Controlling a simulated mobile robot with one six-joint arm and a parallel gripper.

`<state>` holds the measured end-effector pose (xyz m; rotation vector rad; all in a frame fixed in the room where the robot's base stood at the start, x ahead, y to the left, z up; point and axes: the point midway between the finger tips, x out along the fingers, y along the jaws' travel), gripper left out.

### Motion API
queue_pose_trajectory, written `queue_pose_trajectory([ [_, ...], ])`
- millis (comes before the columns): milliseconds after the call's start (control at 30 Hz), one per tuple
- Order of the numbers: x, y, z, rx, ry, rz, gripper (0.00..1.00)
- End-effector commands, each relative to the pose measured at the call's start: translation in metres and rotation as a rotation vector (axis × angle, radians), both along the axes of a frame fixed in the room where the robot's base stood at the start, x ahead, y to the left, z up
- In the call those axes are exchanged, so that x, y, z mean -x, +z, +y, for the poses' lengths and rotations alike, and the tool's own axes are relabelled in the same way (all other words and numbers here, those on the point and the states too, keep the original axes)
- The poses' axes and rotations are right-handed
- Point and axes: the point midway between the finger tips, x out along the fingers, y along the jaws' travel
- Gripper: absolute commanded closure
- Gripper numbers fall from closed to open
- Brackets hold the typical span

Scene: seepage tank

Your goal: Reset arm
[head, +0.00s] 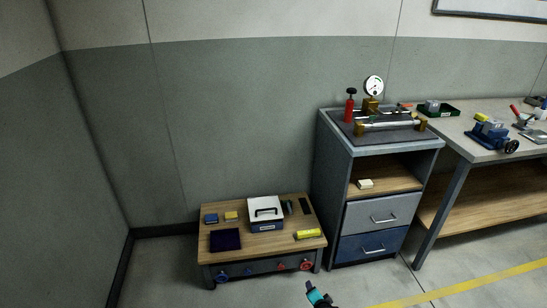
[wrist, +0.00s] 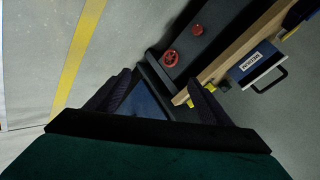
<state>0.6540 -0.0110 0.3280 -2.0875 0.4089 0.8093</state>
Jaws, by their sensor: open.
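My gripper (wrist: 159,78) shows in the wrist view with its two dark fingers spread apart. Nothing is held between them. Beyond the gap are a dark bluish panel and the edge of the low wooden table. In the head view a teal and dark end part of my arm (head: 318,295) shows at the bottom edge, in front of the low table and to its right. The fingers cannot be made out clearly there, and the rest of the arm is out of frame.
A drawer cabinet (head: 384,217) and a workbench (head: 480,148) stand right. Floor in front is clear.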

Motion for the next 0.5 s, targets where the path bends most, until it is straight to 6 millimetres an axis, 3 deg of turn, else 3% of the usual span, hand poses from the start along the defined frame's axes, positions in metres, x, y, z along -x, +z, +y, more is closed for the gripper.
queue_pose_trajectory([
  [33,0.011,0.007,0.0,0.021,0.011,0.04,0.26],
  [500,0.114,0.009,-0.004,0.181,0.171,0.439,0.26],
])
